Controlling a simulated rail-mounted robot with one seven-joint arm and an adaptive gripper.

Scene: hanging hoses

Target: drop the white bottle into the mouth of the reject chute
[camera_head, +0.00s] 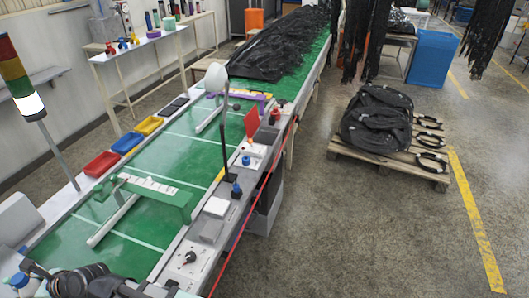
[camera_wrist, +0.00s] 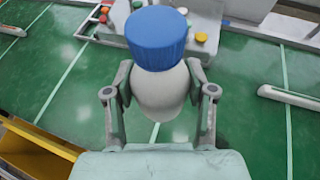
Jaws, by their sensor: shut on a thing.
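The white bottle (camera_wrist: 160,95) with its ribbed blue cap (camera_wrist: 157,38) is in the middle of the wrist view. My gripper (camera_wrist: 160,80) is shut on it, one finger on each side of the white body below the cap. In the head view, a blue cap (camera_head: 19,280) shows beside my dark arm parts at the bottom left corner. A yellow-edged open box (camera_wrist: 40,148) lies at the lower left of the wrist view, apart from the bottle. I cannot tell whether it is the reject chute.
The green conveyor (camera_head: 150,215) lies below, with a green gantry (camera_head: 155,193) across it. Red (camera_head: 102,163), blue (camera_head: 127,143) and yellow (camera_head: 149,125) trays line its left edge. Black hoses (camera_head: 275,50) heap at the far end. A pallet (camera_head: 375,155) stands right.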

